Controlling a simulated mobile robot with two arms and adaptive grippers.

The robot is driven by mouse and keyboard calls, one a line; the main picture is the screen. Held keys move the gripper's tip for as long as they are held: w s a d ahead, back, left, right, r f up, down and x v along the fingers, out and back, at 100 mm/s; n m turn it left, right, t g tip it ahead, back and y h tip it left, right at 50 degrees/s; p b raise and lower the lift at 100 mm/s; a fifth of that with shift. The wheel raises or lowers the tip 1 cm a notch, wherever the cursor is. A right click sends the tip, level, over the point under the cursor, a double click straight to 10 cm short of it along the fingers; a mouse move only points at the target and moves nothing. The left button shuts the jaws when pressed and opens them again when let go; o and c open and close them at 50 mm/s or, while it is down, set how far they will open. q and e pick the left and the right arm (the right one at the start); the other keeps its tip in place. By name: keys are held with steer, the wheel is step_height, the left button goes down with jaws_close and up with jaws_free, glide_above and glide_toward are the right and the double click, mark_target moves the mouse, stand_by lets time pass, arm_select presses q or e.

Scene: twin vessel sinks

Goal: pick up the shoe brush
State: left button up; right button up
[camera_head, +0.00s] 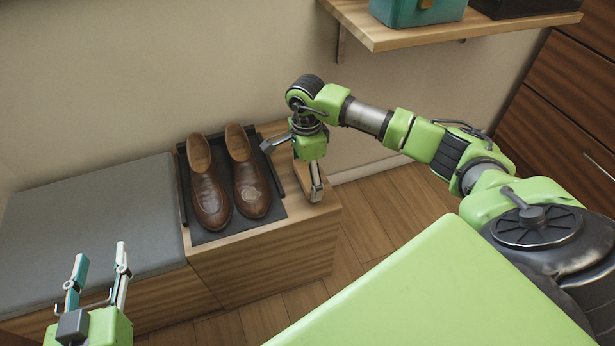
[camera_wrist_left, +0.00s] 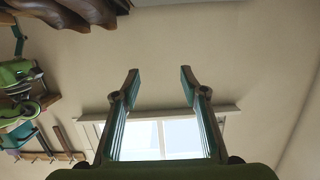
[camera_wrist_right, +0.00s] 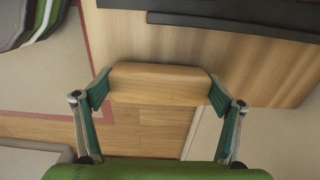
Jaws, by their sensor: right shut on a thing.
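The shoe brush (camera_wrist_right: 160,84) shows in the right wrist view as a pale wooden block, held across between two fingertips. My right gripper (camera_wrist_right: 160,90) is shut on its two ends. In the head view my right gripper (camera_head: 313,182) points down at the right end of the wooden bench, beside the shoes, and mostly hides the brush. Whether the brush touches the bench top I cannot tell. My left gripper (camera_head: 100,258) is open and empty at the lower left, in front of the bench; its spread fingers also show in the left wrist view (camera_wrist_left: 160,76).
A pair of brown leather shoes (camera_head: 209,198) stands on a dark tray (camera_head: 212,236) on the wooden bench (camera_head: 265,272). A grey cushion (camera_head: 95,220) covers the bench's left part. A wall shelf (camera_head: 400,36) with a teal box (camera_head: 418,10) is above. Wooden drawers (camera_head: 560,110) stand at right.

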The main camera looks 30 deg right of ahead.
mark_target(306, 174)
arm_select(q)
steer(key=shift+f, duration=0.1)
arm_select(e)
steer(key=shift+r, duration=0.1)
